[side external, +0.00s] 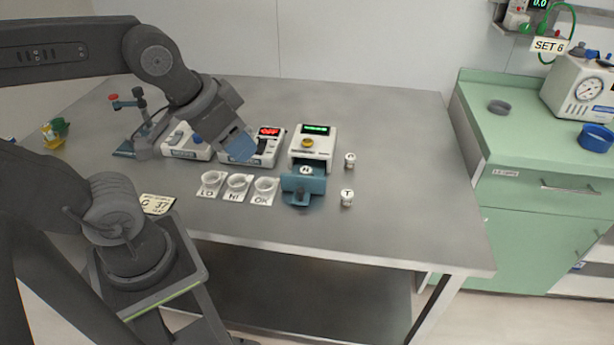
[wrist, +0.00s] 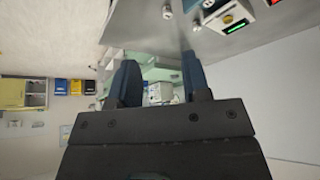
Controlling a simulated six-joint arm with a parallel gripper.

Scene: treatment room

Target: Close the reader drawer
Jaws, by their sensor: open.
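The reader (side external: 313,145) is a white box with a green display and a yellow knob, standing on the steel table. Its teal drawer (side external: 302,187) sticks out at the front, toward the table's near edge. A round white piece marked H (side external: 306,170) sits in the drawer. My gripper (side external: 240,147) is to the left of the reader, above the neighbouring device with the red display, apart from the drawer. In the wrist view my gripper (wrist: 160,85) has its two blue fingers spread with nothing between them. Part of the reader (wrist: 232,22) shows at the top of the wrist view; the drawer is hard to make out there.
Three white cups labelled LO, HI and OK (side external: 237,183) stand left of the drawer. Two small marked pieces (side external: 347,197) stand right of it. The device with the red display (side external: 265,148) is left of the reader. The table's front right is clear.

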